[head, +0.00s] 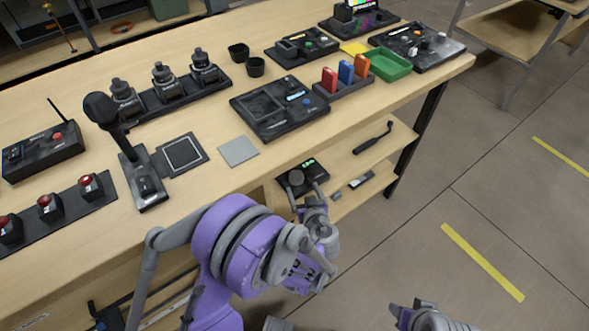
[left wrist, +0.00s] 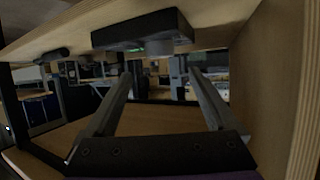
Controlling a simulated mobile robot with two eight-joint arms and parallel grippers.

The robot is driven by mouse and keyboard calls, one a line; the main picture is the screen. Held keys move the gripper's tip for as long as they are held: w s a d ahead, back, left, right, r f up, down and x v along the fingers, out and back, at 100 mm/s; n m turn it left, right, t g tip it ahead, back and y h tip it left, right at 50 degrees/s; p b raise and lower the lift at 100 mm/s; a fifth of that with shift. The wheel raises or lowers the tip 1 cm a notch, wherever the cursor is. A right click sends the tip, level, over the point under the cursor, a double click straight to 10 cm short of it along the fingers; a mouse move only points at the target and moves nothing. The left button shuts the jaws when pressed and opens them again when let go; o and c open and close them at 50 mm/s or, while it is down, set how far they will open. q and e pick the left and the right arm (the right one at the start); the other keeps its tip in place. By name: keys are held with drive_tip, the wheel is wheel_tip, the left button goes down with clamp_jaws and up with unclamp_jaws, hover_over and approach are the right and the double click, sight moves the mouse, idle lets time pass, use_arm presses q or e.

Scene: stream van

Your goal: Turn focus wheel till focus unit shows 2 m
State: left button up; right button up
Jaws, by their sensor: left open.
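The focus unit (head: 306,169) is a dark box with a green display at the front edge of the table, to the right of the grey square pad. Its round grey focus wheel (head: 296,178) faces my left gripper. The display is too small to read. My left gripper (head: 307,198) is open, its fingers reaching toward the wheel. In the left wrist view the focus unit (left wrist: 120,35) hangs at the top under a wooden board, and the wheel (left wrist: 160,47) lies beyond and above the open fingers, apparently untouched. Part of my right gripper (head: 412,310) shows at the bottom edge.
The tabletop holds a microphone (head: 103,110), a row of joysticks (head: 163,80), a control panel (head: 280,108) and a green tray (head: 388,64). A lower shelf (head: 352,165) under the table holds a dark handle-shaped tool (head: 372,138). The floor on the right is open.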

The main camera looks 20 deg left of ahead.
sight(297, 176)
use_arm(q)
drive_tip(key=b+x, duration=0.1)
drive_tip(key=x, duration=0.9)
drive_tip(key=shift+a+b, duration=0.1)
drive_tip(key=shift+b, duration=0.2)
drive_tip(key=shift+c, duration=0.3)
drive_tip(key=c, duration=1.3)
drive_tip(key=shift+s+a+m+t+h+b, duration=0.1)
drive_tip(key=shift+m+t+h+b, duration=0.25)
drive_tip(key=shift+m+h, duration=0.65)
drive_tip(key=shift+m+t+h, duration=0.25)
drive_tip(key=shift+m+h, duration=0.05)
drive_tip(key=o, duration=1.4)
drive_tip(key=shift+c, duration=0.2)
